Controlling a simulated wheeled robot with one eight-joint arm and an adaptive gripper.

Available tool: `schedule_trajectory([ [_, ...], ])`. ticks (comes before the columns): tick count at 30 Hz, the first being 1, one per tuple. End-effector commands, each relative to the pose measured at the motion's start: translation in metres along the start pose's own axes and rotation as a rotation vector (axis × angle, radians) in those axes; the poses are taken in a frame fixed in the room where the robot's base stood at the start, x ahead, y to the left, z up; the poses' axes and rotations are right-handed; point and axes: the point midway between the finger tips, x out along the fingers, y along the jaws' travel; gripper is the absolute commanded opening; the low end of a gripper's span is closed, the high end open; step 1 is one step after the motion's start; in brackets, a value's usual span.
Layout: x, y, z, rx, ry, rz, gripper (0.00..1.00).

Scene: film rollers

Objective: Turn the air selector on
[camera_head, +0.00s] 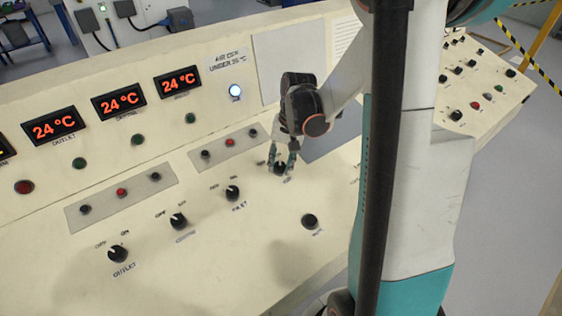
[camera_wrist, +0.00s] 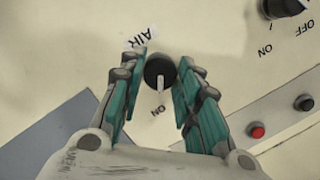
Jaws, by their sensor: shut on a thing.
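The air selector is a round black knob (camera_head: 280,169) on the sloped cream panel, with an "AIR" label beside it. In the wrist view the knob (camera_wrist: 158,67) sits between the fingertips, and its white pointer line is directed toward the "ON" mark. An "OFF" mark for it is not visible. My gripper (camera_head: 284,164) reaches down onto the knob from above. In the wrist view my gripper (camera_wrist: 162,76) has one teal finger on each side of the knob, shut on it.
Similar black knobs stand nearby: the inlet knob (camera_head: 232,193), a middle knob (camera_head: 178,222) and the outlet knob (camera_head: 118,254). Another knob (camera_head: 309,221) is at the lower right. A lit white lamp (camera_head: 235,91) and red displays (camera_head: 119,101) are on the upright panel.

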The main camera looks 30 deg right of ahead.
Motion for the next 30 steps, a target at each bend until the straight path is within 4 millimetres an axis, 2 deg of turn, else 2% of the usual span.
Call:
schedule_trajectory([
  [9,0.0,0.0,0.0,0.002,0.0,0.0,0.07],
  [10,0.0,0.0,0.0,0.002,0.0,0.0,0.33],
  [12,0.0,0.0,0.0,0.002,0.0,0.0,0.49],
  [13,0.0,0.0,0.0,0.002,0.0,0.0,0.51],
  [23,-0.001,0.0,0.0,0.001,0.0,0.0,0.51],
  [26,-0.006,0.0,0.0,0.001,0.0,0.0,0.51],
  [30,-0.025,0.0,0.0,0.002,0.0,0.0,0.51],
])
